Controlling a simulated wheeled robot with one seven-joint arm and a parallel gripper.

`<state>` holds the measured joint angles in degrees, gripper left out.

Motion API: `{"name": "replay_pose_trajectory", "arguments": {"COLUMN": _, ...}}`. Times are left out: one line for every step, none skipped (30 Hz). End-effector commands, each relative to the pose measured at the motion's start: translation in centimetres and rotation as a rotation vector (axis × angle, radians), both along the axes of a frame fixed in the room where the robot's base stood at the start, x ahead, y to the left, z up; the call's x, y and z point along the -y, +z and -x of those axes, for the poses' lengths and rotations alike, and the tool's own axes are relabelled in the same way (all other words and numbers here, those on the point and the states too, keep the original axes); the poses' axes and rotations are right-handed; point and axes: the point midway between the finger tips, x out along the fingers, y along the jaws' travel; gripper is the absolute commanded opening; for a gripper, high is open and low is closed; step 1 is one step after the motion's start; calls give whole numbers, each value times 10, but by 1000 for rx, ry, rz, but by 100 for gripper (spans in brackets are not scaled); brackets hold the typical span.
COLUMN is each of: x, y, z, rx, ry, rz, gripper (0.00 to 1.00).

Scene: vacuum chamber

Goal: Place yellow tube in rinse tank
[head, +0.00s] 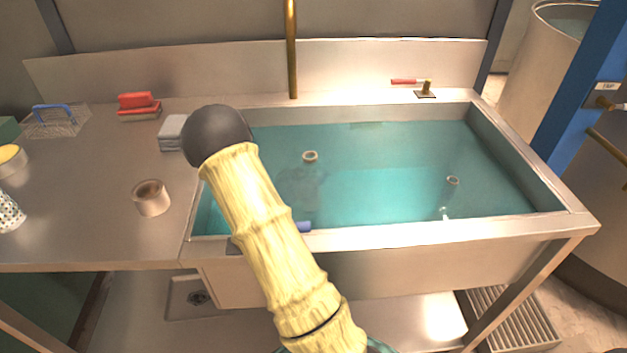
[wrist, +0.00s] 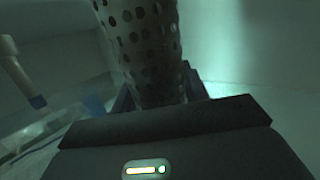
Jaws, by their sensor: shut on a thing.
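The rinse tank (head: 580,222) is a steel basin filled with teal liquid. In the wrist view my gripper (wrist: 160,105) is shut on a perforated metal tube (wrist: 142,45), which rises from between the jaws. The dim teal light shows no clear yellow on it. In the head view my yellow-sleeved arm crosses the tank's front left, and the gripper and held tube are hidden. Two round tube tops show in the tank, one at the middle left (head: 310,156) and one at the right (head: 452,180).
A blue piece (head: 304,227) shows near the tank's front rim. A brass pipe (head: 291,50) and red-handled tap (head: 425,88) stand behind. The left counter holds a tan cup (head: 151,198), grey block (head: 172,132), red brushes (head: 139,107), wire basket (head: 58,122) and perforated cup (head: 9,212).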

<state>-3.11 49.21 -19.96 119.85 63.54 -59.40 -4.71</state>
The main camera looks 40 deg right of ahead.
Motion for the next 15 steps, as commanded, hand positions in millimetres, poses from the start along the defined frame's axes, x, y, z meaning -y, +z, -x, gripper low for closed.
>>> {"name": "replay_pose_trajectory", "arguments": {"x": 0, "y": -11, "z": 0, "rx": -3, "ry": 1, "rz": 1, "gripper": 22}}
{"name": "replay_pose_trajectory", "arguments": {"x": 0, "y": -14, "z": 0, "rx": -3, "ry": 1, "rz": 1, "gripper": 22}}
{"name": "replay_pose_trajectory", "arguments": {"x": 0, "y": -17, "z": 0, "rx": -2, "ry": 0, "rz": 2, "gripper": 22}}
{"name": "replay_pose_trajectory", "arguments": {"x": 0, "y": -18, "z": 0, "rx": 0, "ry": 0, "rz": 1, "gripper": 22}}
{"name": "replay_pose_trajectory", "arguments": {"x": 0, "y": -18, "z": 0, "rx": 0, "ry": 0, "rz": 1, "gripper": 22}}
{"name": "replay_pose_trajectory", "arguments": {"x": 0, "y": -18, "z": 0, "rx": 1, "ry": 1, "rz": 1, "gripper": 22}}
{"name": "replay_pose_trajectory", "arguments": {"x": 0, "y": -17, "z": 0, "rx": 1, "ry": 1, "rz": 1, "gripper": 22}}
{"name": "replay_pose_trajectory", "arguments": {"x": 0, "y": -17, "z": 0, "rx": 1, "ry": 1, "rz": 1, "gripper": 22}}
{"name": "replay_pose_trajectory", "arguments": {"x": 0, "y": -17, "z": 0, "rx": 1, "ry": 0, "rz": 1, "gripper": 22}}
{"name": "replay_pose_trajectory", "arguments": {"x": 0, "y": -17, "z": 0, "rx": 1, "ry": 0, "rz": 1, "gripper": 22}}
{"name": "replay_pose_trajectory", "arguments": {"x": 0, "y": -17, "z": 0, "rx": 1, "ry": 0, "rz": 1, "gripper": 22}}
{"name": "replay_pose_trajectory", "arguments": {"x": 0, "y": -18, "z": 0, "rx": 1, "ry": 0, "rz": 1, "gripper": 22}}
{"name": "replay_pose_trajectory", "arguments": {"x": 0, "y": -19, "z": 0, "rx": 0, "ry": 0, "rz": 1, "gripper": 22}}
{"name": "replay_pose_trajectory", "arguments": {"x": 0, "y": -20, "z": 0, "rx": 0, "ry": 0, "rz": 1, "gripper": 22}}
{"name": "replay_pose_trajectory", "arguments": {"x": 0, "y": -21, "z": 0, "rx": 0, "ry": 0, "rz": 1, "gripper": 22}}
